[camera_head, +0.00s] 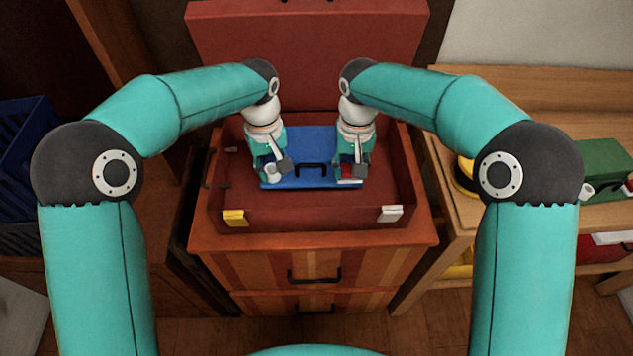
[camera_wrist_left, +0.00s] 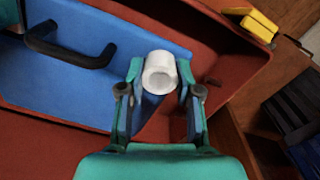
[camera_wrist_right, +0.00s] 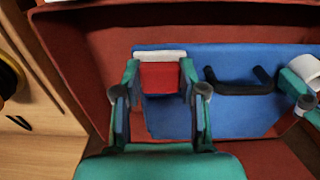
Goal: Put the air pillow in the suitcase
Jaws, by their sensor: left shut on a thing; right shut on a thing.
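The air pillow (camera_head: 296,144) is a flat blue piece with a black handle. It lies inside the open red suitcase (camera_head: 310,215), whose lid (camera_head: 310,45) stands raised at the back. My left gripper (camera_head: 275,170) is shut on its left end, with a white cylinder (camera_wrist_left: 160,73) between the fingers. My right gripper (camera_head: 349,170) is shut on its right end, at a red and white piece (camera_wrist_right: 160,76). The blue surface also shows in the left wrist view (camera_wrist_left: 60,85) and right wrist view (camera_wrist_right: 240,110). The grippers hide parts of both ends.
The suitcase stands on a striped wooden drawer cabinet (camera_head: 310,265). A wooden table with a green box (camera_head: 605,160) is at right. A dark blue crate (camera_head: 25,150) is at left.

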